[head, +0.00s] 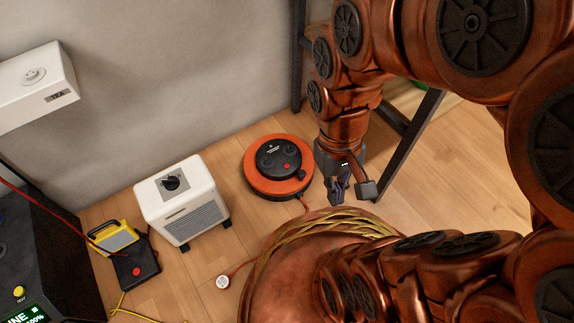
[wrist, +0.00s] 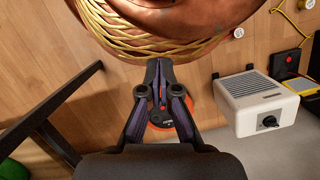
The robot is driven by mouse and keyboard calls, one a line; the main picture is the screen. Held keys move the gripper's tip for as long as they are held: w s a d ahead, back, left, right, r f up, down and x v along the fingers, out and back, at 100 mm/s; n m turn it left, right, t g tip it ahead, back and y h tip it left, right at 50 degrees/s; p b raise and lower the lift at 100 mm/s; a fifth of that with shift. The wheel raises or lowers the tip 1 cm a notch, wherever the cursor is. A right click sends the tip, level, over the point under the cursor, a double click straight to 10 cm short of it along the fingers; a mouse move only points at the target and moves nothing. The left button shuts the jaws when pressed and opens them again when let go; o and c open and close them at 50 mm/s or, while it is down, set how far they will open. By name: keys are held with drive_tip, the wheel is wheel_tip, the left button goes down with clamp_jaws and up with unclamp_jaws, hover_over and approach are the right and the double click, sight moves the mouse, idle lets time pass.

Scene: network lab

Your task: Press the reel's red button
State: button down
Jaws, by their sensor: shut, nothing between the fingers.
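The reel (head: 277,167) is a round orange drum with a black top, lying on the wooden floor near the wall in the head view. Its red button (head: 287,166) sits on the black top, right of centre. My gripper (head: 338,200) is shut and empty, to the right of the reel and apart from it, pointing down. In the wrist view my gripper's fingertips (wrist: 159,64) are together, and the reel (wrist: 160,127) shows partly behind the fingers.
A white heater (head: 182,200) stands left of the reel. Further left are a yellow device (head: 114,238) and a black box with a red button (head: 136,268). A white plug (head: 222,282) lies on the floor. A dark metal frame (head: 408,150) stands at right.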

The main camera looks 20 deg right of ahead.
drive_tip(key=shift+r, duration=0.1)
wheel_tip(320, 180, up, 13)
drive_tip(key=s+p, duration=0.2)
drive_tip(key=p, duration=1)
drive_tip(key=shift+s+g+p, duration=0.3)
drive_tip(key=shift+s+g, duration=0.1)
drive_tip(key=shift+d, duration=0.1)
